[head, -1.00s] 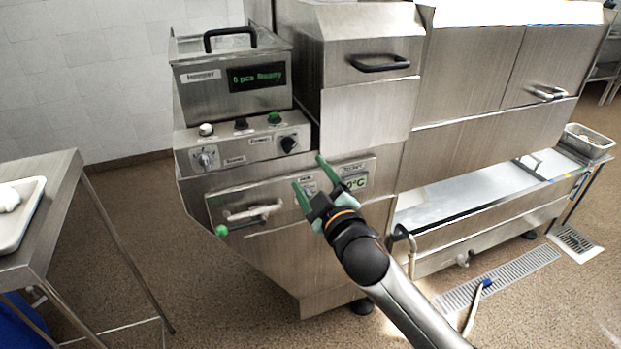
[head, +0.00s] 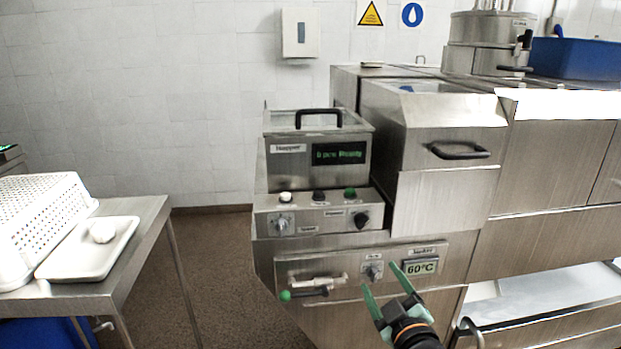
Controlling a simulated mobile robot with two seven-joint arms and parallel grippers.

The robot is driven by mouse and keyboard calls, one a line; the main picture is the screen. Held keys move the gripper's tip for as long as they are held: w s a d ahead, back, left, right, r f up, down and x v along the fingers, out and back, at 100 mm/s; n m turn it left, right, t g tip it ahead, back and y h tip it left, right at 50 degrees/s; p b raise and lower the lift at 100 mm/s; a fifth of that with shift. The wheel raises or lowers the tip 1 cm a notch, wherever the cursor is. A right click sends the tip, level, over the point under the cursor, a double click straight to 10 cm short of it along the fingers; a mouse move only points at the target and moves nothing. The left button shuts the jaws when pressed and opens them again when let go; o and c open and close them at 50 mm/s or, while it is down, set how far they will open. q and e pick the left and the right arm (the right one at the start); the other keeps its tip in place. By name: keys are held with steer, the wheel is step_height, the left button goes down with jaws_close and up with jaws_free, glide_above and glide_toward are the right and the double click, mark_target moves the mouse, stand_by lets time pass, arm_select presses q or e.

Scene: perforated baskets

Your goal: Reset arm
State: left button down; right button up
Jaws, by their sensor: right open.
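My right gripper (head: 384,287) has green fingers and comes in from the bottom. Its fingers are spread apart with nothing between them. It is in front of the lower panel of the steel machine (head: 445,205), just below a small knob (head: 373,272) and the "60°C" display (head: 420,267). I cannot tell whether a finger touches the panel. My left gripper is not in view.
The hopper (head: 318,155) reads "Ready" above a row of buttons and knobs. A lever with a green tip (head: 286,295) sticks out at the panel's left. On the left, a steel table (head: 140,226) holds a white perforated basket (head: 40,222) and a tray (head: 70,266). Floor between is clear.

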steer(key=s+a+f+m+g+y+p, duration=0.1)
steer(key=s+f+m+g+p, duration=0.2)
steer(key=s+f, duration=2.2)
steer(key=s+m+g, duration=0.2)
steer(key=m+g, duration=0.2)
steer(key=shift+s+a+f+g+p, duration=0.15)
steer(key=shift+s+f+g+p, duration=0.15)
steer(key=shift+f+p, duration=0.1)
